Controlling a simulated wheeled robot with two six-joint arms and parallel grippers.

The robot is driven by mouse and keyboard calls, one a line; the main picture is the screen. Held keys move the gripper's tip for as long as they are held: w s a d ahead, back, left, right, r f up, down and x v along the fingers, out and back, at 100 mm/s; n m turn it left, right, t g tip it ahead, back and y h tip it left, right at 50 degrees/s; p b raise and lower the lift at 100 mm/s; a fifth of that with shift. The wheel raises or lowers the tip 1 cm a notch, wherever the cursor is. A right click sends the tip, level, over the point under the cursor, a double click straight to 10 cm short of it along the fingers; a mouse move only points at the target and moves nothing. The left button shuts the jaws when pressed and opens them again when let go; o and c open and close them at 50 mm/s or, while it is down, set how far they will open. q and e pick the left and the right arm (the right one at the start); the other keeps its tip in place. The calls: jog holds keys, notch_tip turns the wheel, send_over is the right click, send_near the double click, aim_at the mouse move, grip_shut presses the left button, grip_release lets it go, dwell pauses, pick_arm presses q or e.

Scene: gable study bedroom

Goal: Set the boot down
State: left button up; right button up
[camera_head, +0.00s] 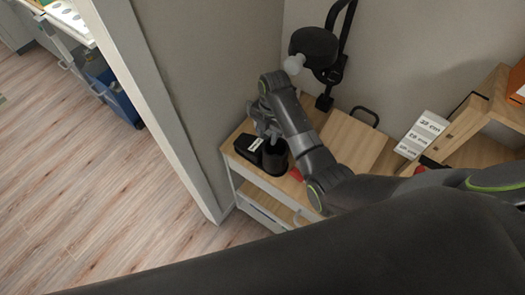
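A black boot (274,160) stands upright at the left end of a light wood cabinet top (241,134), its shaft to the right and its low front part to the left. A white label (255,144) shows on the front part. My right gripper (268,133) is directly above the boot, its fingertips at the shaft's top rim. The fingers are small and partly hidden by my wrist, so I cannot tell whether they grip the rim. The boot appears to rest on the top, but its underside is hidden. My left gripper is not in view.
A black stand with a rounded head (314,47) rises behind my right arm. A wooden board with a black handle (353,141), a white size sign (424,133) and a wooden shelf (475,121) are to the right. A wall edge (152,95) stands left of the cabinet.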

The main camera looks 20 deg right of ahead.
aim_at(266, 142)
notch_tip(266, 142, down, 4)
jog(key=shift+a+r+p, duration=0.15)
jog(key=shift+p, duration=0.25)
jog(key=shift+s+a+f, duration=0.1)
jog(key=shift+s+f, duration=0.05)
jog(key=shift+f, duration=0.35)
grip_shut()
dwell(0.8)
